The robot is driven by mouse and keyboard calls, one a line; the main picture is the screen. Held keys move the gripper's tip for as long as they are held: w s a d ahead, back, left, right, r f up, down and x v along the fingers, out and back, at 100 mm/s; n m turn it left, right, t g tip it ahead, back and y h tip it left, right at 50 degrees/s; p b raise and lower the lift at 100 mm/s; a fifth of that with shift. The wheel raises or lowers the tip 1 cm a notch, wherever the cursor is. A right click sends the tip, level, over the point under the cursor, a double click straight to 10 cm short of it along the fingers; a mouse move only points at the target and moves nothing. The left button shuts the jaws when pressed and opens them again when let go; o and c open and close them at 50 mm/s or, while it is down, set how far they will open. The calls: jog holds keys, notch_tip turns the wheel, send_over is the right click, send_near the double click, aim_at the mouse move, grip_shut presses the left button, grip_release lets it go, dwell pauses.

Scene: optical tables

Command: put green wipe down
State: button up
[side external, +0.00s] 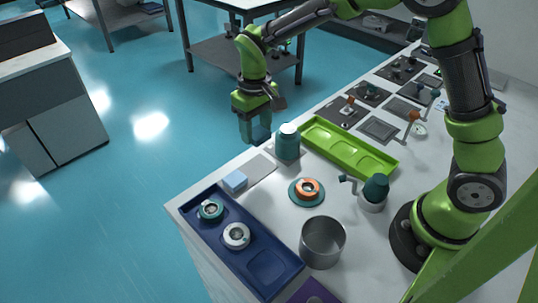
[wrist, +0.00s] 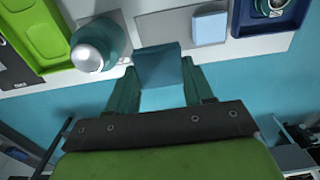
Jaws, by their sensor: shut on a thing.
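My gripper (side external: 255,128) is at the table's far edge in the side external view, beside a teal bottle with a pale cap (side external: 287,142). In the wrist view its two teal fingers are shut on the green wipe (wrist: 158,67), a small teal-blue folded square. The wipe hangs between the fingertips near the table edge. A light blue wipe (side external: 235,181) lies on a flat grey pad (side external: 263,168); it also shows in the wrist view (wrist: 209,28). In the side external view the fingers largely hide the held wipe.
The dark blue tray (side external: 270,270) holds two round parts. A lime green tray (side external: 345,145) is empty beside the bottle. An orange ring on a teal dish (side external: 306,191), a metal cup (side external: 322,243) and a teal-topped pot (side external: 374,193) stand nearby. Part of the grey pad is bare.

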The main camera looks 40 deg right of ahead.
aim_at(258, 164)
notch_tip(258, 164, down, 9)
jog(key=shift+s, duration=0.1)
dwell(0.3)
jog(key=shift+f, duration=0.15)
jog(key=o, duration=1.1)
